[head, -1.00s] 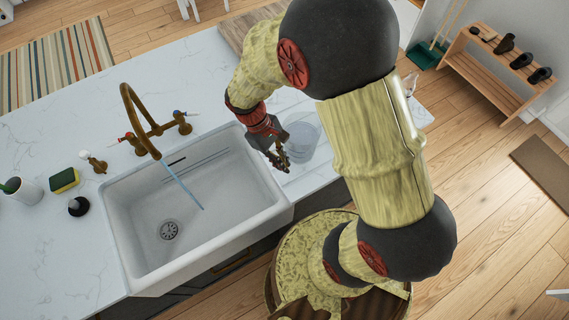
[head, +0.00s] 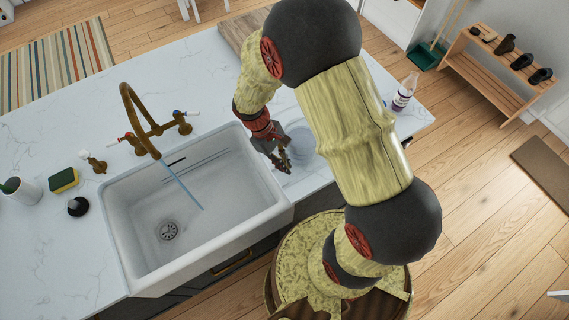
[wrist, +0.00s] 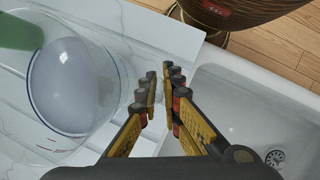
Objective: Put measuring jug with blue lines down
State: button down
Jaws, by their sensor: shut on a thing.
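The clear measuring jug (head: 301,141) is at the counter strip right of the sink, partly behind my arm. In the wrist view the jug (wrist: 72,88) fills the left side, see-through, with a thin blue line curving round its lower part. My gripper (head: 283,161) is beside the jug, near the sink's right edge. In the wrist view my gripper (wrist: 160,86) has its fingers close together, shut on the jug's side; the gripped clear part is hard to make out. The jug looks upright, at or very near the counter; contact cannot be told.
The white sink (head: 205,205) with a running brass tap (head: 135,110) lies left of my gripper. A labelled bottle (head: 403,93) stands at the counter's right end. A wooden board (head: 243,32) lies behind. A sponge (head: 64,180) and a cup (head: 28,194) are far left. A green thing (wrist: 18,32) shows beyond the jug.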

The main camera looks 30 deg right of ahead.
jog(key=shift+f, duration=0.1)
jog(key=c, duration=2)
grip_release()
jog(key=w+a+r+m+t, duration=0.1)
jog(key=w+a+r+t, duration=0.15)
jog(key=r, duration=1.55)
jog(key=s+r+m+t+y, duration=0.1)
jog(key=s+r+t, duration=0.1)
jog(key=r, duration=0.3)
jog(key=s+r+m+t, duration=0.2)
jog(key=s+r, duration=0.3)
jog(key=r, duration=0.1)
jog(key=s+a+r+m+t+y, duration=0.1)
jog(key=s+r+t, duration=0.2)
jog(key=s+r, duration=0.1)
jog(key=shift+r+y+p, duration=0.3)
jog(key=shift+r+p, duration=0.05)
jog(key=shift+r, duration=0.3)
